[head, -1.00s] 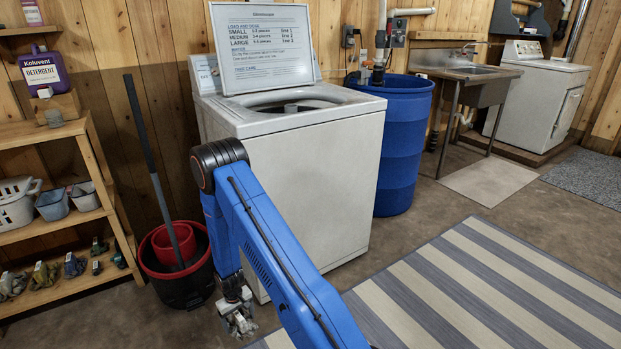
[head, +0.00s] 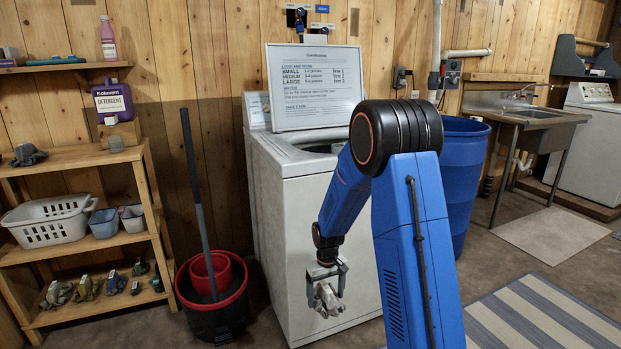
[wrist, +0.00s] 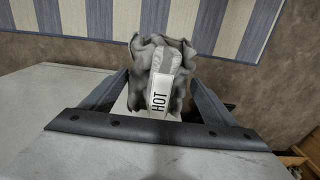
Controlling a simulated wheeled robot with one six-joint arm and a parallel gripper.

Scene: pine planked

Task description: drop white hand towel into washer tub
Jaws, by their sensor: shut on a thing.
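My gripper (head: 326,280) is shut on a crumpled pale grey-white cloth, taken as the white hand towel (head: 326,299). It hangs in front of the washer's front panel, well below the washer top. In the wrist view the towel (wrist: 172,60) sits between the two fingers of my gripper (wrist: 160,85) and bears a white tag reading HOT. The white washer (head: 310,220) stands with its lid (head: 313,85) raised. The dark tub opening (head: 318,147) shows only partly; my arm covers its right side and the inside is hidden.
A black and red bucket (head: 212,318) with a leaning handle stands left of the washer. A wooden shelf (head: 70,158) holds a white basket (head: 48,226), small bins and several cloths. A blue barrel (head: 462,180) stands to the right. A striped rug (head: 545,320) lies front right.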

